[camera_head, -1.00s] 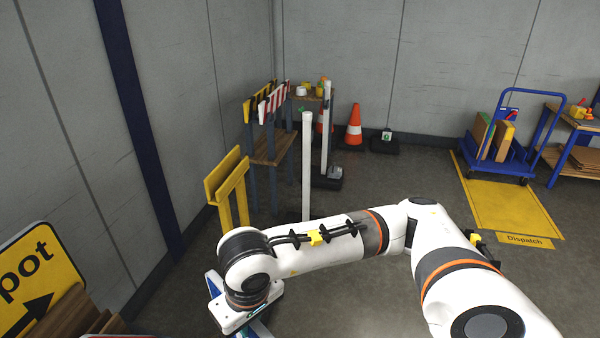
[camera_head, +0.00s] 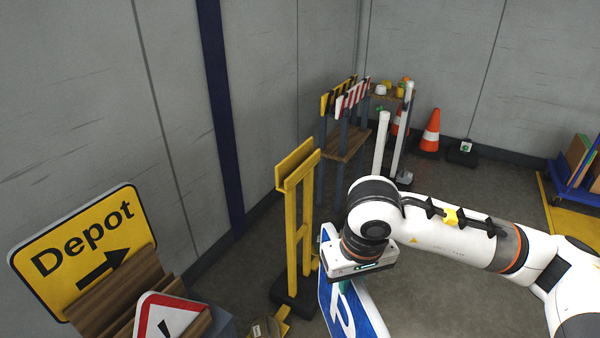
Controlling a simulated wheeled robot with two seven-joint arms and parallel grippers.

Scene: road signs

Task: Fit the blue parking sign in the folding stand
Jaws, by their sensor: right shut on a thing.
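The blue parking sign (camera_head: 345,308) with white edging and a white letter shows at the lower middle, partly cut off by the bottom edge. My right gripper (camera_head: 352,280) is shut on it, at its upper part, with the fingers mostly hidden under the wrist. The sign hangs tilted in the grip. A yellow stand (camera_head: 296,215) with two uprights and a trough-like top stands just left of the sign on a dark foot. It may be the folding stand; I cannot tell for sure. My left gripper is not in view.
A yellow Depot sign (camera_head: 85,245) and a red-edged triangular sign (camera_head: 163,318) stand in a wooden rack (camera_head: 125,285) at lower left. Striped barriers (camera_head: 352,95), white posts (camera_head: 382,145) and a traffic cone (camera_head: 431,131) are behind. Floor at the centre right is open.

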